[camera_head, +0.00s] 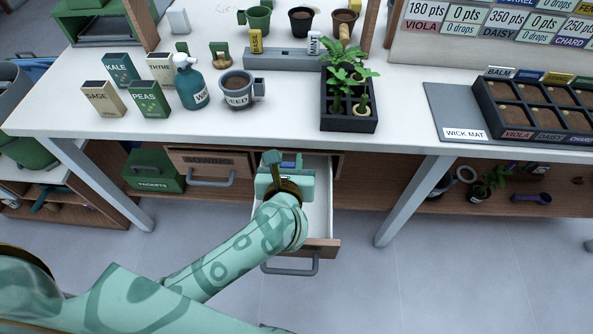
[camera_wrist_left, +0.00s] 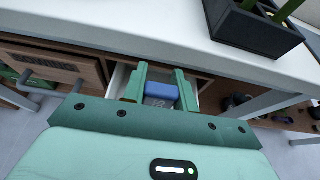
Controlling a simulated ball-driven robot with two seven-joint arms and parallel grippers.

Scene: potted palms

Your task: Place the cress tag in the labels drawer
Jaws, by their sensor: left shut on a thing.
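A drawer (camera_head: 322,222) under the table stands open, with a white inside, a wooden front and a grey handle; no label on it is readable from here. My left gripper (camera_head: 284,162) is over the back part of this open drawer, in front of the table edge. In the left wrist view, my left gripper (camera_wrist_left: 160,88) is shut on a small blue tag (camera_wrist_left: 162,91), held between its green fingers. Its writing cannot be read, so I cannot confirm that it is the cress tag. The drawer also shows in the left wrist view (camera_wrist_left: 118,82). My right gripper is out of view.
A closed drawer (camera_head: 210,163) is left of the open one. Above, the white table holds a black tray of seedlings (camera_head: 348,125), a grey rack (camera_head: 275,60) with yellow and white tags, a feed mug (camera_head: 237,90) and seed boxes. A table leg (camera_head: 415,200) stands right.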

